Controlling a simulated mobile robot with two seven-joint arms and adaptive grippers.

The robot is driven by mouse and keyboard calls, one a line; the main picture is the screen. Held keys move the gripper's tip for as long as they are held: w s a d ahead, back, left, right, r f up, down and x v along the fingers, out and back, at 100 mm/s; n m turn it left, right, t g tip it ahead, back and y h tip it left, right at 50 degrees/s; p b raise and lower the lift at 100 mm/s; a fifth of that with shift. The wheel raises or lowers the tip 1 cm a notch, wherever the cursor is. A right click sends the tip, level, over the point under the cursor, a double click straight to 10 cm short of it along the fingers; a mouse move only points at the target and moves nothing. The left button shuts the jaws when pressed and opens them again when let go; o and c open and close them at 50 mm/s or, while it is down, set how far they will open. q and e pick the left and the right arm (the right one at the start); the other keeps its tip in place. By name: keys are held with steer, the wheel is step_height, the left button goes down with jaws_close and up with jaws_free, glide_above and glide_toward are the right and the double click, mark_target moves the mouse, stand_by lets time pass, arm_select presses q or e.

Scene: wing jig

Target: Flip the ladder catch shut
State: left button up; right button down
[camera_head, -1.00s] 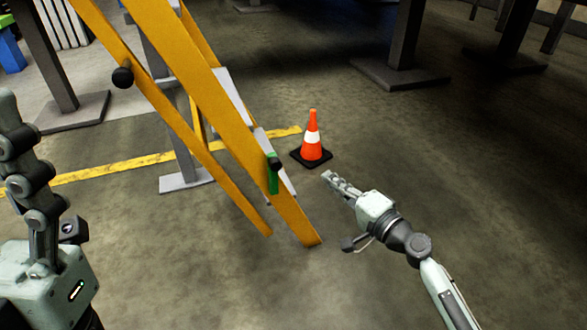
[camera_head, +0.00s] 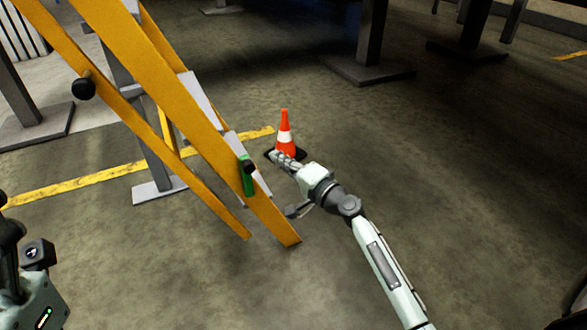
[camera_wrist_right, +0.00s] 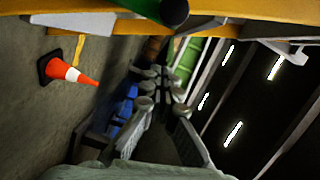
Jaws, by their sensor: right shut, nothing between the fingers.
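The ladder catch (camera_head: 247,178) is a green lever with a black knob at its top, on the side of the yellow ladder (camera_head: 175,100). In the right wrist view, a green round end with a black part (camera_wrist_right: 173,10), apparently the catch, shows at the top edge. My right gripper (camera_head: 277,157) is shut and empty, just right of the catch in the head view, with a gap between them. Its fingers also show in the right wrist view (camera_wrist_right: 160,78). My left gripper (camera_head: 10,235) is cut off at the left edge, so its fingertips are hidden.
An orange and white cone (camera_head: 285,135) stands on the floor behind my right gripper. A black knob (camera_head: 83,88) sits on the ladder's left rail. Dark posts (camera_head: 370,40) stand at the back.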

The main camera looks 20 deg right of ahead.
steer(key=a, duration=0.4)
steer(key=shift+f, duration=0.4)
